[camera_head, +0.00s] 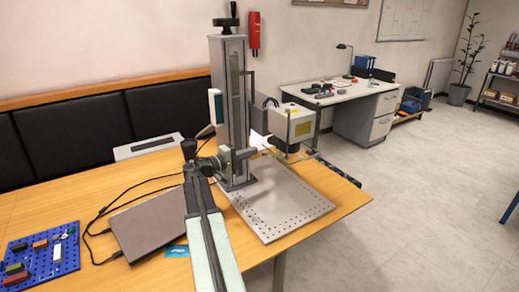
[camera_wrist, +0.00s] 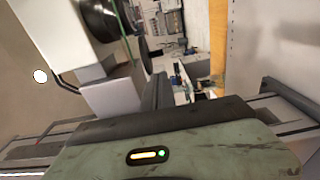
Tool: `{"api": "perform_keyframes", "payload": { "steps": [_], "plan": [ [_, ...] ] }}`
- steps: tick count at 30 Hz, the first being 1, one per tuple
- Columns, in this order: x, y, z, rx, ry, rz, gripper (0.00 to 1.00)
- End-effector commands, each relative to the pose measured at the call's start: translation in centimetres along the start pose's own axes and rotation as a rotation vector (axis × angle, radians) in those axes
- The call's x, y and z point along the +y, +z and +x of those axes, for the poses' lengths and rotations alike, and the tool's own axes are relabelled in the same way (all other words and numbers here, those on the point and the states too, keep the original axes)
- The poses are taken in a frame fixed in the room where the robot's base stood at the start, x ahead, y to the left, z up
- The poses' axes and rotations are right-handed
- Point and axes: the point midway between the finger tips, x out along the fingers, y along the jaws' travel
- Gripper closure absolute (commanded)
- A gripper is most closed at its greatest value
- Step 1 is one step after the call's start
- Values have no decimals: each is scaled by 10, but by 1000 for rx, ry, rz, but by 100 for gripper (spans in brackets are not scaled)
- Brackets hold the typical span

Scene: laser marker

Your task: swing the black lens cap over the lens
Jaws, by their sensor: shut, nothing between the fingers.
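The laser marker's white head (camera_head: 292,124) sticks out from the tall grey column (camera_head: 229,105) in the head view. In the wrist view a black round part (camera_wrist: 98,18), which looks like the lens, sits on the white housing at top left. A thin dark disc (camera_wrist: 145,55), seen nearly edge-on, stands apart to its right and looks like the lens cap. A green strip (camera_wrist: 126,18) lies between them. My gripper (camera_head: 248,153) is shut and empty in front of the column, left of and below the head. The cap is too small to make out in the head view.
A perforated grey base plate (camera_head: 285,212) lies under the head. A closed laptop (camera_head: 150,228) with cables and a blue pegboard (camera_head: 45,258) lie on the wooden table at left. A desk (camera_head: 335,95) stands behind.

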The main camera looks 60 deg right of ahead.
Motion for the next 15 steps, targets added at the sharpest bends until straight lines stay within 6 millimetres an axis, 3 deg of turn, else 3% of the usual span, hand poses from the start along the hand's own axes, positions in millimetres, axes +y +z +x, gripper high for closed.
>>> {"api": "perform_keyframes", "payload": {
  "steps": [15],
  "plan": [
    [-1,-1,86,0,-3,1,100]
  ]
}}
